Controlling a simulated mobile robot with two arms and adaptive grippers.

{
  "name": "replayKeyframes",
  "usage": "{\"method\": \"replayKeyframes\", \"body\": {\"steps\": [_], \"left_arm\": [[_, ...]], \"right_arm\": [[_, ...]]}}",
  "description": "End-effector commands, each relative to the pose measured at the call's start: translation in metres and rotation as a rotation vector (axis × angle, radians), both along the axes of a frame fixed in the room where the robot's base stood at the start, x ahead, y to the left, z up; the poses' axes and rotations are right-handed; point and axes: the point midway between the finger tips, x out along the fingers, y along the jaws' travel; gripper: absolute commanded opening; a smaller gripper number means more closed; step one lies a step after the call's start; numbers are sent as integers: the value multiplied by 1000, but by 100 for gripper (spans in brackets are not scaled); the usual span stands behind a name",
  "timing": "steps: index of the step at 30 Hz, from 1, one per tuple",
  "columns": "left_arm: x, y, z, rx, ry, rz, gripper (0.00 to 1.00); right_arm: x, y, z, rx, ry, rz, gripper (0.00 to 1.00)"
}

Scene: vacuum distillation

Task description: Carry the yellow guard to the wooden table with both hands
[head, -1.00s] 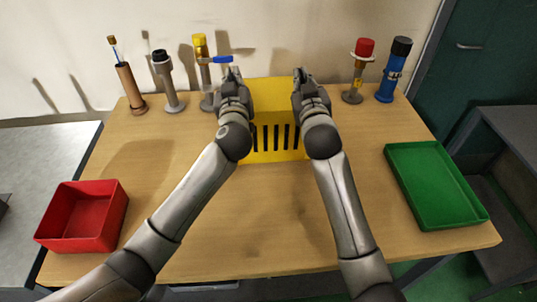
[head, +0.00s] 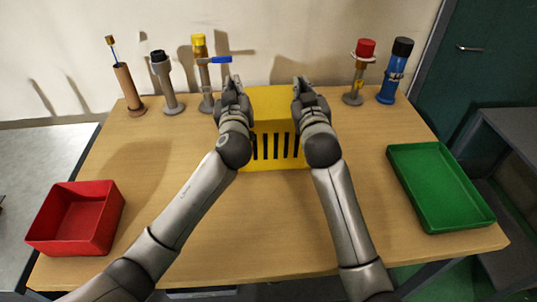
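The yellow guard (head: 273,103) is a box with black vertical slots in its front face. It is at the back middle of the wooden table (head: 280,220); whether it rests on the top or hangs just above it I cannot tell. My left gripper (head: 233,84) is at the guard's left side and my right gripper (head: 302,83) at its right side. Both sit at its upper side edges. The hands and wrists hide the fingertips' contact, so I cannot see whether they are closed on the guard.
A red bin (head: 76,220) stands at the table's front left, a green tray (head: 440,186) at the right. Along the back stand a brown holder (head: 129,90), a grey-black piece (head: 166,80), a yellow-topped valve (head: 202,75), a red-topped piece (head: 360,72) and a blue cylinder (head: 394,72). The front middle is clear.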

Motion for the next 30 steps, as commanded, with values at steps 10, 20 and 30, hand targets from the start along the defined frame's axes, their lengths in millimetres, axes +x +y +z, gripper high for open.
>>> {"method": "replayKeyframes", "body": {"steps": [10, 20, 30], "left_arm": [[-22, -6, 0, -4, -2, -9, 29], [-64, -10, -1, -3, 0, -6, 43], [-79, -10, 0, 0, 1, -1, 43]], "right_arm": [[0, 0, 4, 0, -7, -1, 29], [0, 0, 5, 0, -10, 0, 29], [0, 0, 6, 1, -11, 1, 29]]}}
